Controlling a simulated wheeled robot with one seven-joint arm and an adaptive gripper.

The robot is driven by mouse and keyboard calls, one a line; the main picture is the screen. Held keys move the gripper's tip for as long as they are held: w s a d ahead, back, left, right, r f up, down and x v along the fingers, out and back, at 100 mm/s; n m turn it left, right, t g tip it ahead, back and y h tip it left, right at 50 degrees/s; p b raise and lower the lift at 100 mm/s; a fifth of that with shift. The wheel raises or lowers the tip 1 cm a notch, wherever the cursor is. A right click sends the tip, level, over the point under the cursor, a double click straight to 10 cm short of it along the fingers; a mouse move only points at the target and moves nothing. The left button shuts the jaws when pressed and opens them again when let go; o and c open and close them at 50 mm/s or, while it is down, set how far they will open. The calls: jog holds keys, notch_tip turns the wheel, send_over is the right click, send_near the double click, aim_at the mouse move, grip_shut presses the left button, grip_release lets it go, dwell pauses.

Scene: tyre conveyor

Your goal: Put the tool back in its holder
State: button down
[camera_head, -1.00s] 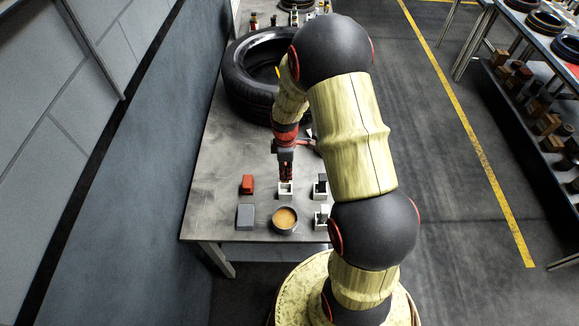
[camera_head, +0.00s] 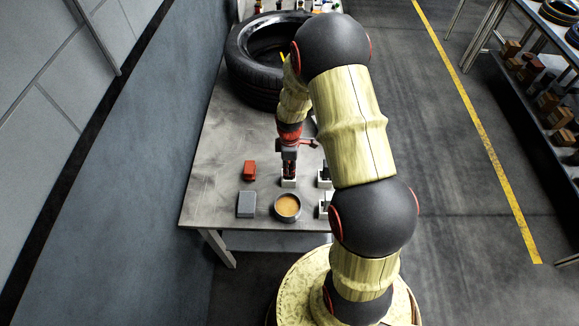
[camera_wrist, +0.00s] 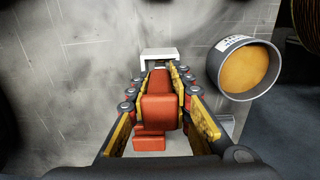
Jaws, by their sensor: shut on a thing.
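My gripper (camera_head: 289,170) points down at the table and is shut on a red tool (camera_wrist: 158,100). In the wrist view the tool lies between the two finger pads, its far end towards a white holder (camera_wrist: 160,53). In the head view my gripper is right over this small white holder (camera_head: 289,184), which stands on the table behind the cup. The tool's far tip is hidden, so I cannot tell whether it is inside the holder.
A cup with orange-brown contents (camera_head: 287,206) stands close in front of the holder. A red block (camera_head: 249,170) and a grey block (camera_head: 246,204) are to the left. More white holders (camera_head: 324,181) stand right, partly behind my arm. A tyre (camera_head: 262,62) lies at the back.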

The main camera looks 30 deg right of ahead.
jog(key=shift+f, duration=0.15)
jog(key=c, duration=1.6)
grip_release()
jog(key=shift+o, duration=0.3)
notch_tip(320, 180, up, 12)
